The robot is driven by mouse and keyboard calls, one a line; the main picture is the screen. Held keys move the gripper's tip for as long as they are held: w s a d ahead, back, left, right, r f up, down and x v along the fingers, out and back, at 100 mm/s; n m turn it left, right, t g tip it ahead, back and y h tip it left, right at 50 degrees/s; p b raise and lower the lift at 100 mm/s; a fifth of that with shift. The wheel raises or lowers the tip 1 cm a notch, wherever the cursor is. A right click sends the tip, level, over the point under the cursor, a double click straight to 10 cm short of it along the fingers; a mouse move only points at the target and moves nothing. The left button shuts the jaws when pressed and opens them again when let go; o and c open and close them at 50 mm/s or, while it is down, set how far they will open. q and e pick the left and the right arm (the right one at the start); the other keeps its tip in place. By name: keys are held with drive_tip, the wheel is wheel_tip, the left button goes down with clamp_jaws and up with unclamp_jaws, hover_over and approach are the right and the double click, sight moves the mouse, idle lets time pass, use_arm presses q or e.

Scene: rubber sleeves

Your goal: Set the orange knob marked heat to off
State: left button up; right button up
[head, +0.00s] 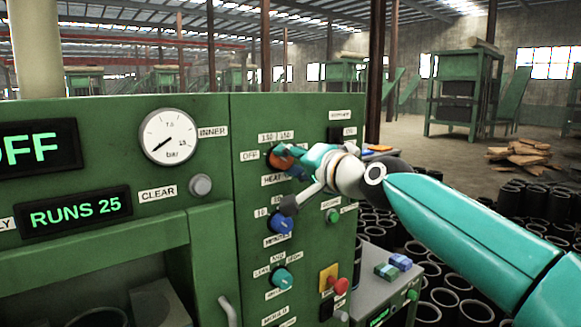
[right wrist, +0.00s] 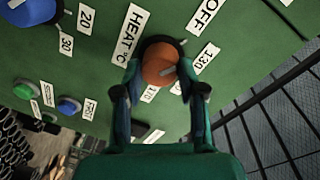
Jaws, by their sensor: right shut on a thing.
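The orange knob (head: 279,158) is on the green panel's upper right part, above its HEAT label, with an OFF label to its left. In the right wrist view the orange knob (right wrist: 159,63) sits between the fingertips, with OFF at the upper right and a temperature scale around it. My left gripper is not in view.
Below are a blue knob (head: 281,223), a teal knob (head: 281,279) and a red button (head: 341,286). A gauge (head: 168,137) and a lit RUNS 25 display (head: 75,213) are to the left. Black rubber sleeves (head: 445,297) stand on the floor at right.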

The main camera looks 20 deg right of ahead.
drive_tip(key=shift+w+a+f+n+b, duration=0.15)
drive_tip(key=shift+f+n+b, duration=0.25)
drive_tip(key=shift+n, duration=0.7)
drive_tip(key=o, duration=1)
drive_tip(key=shift+o, duration=0.7)
drive_tip(key=shift+r, duration=0.1)
drive_tip(key=shift+s+r, duration=0.15)
drive_tip(key=shift+s, duration=0.1)
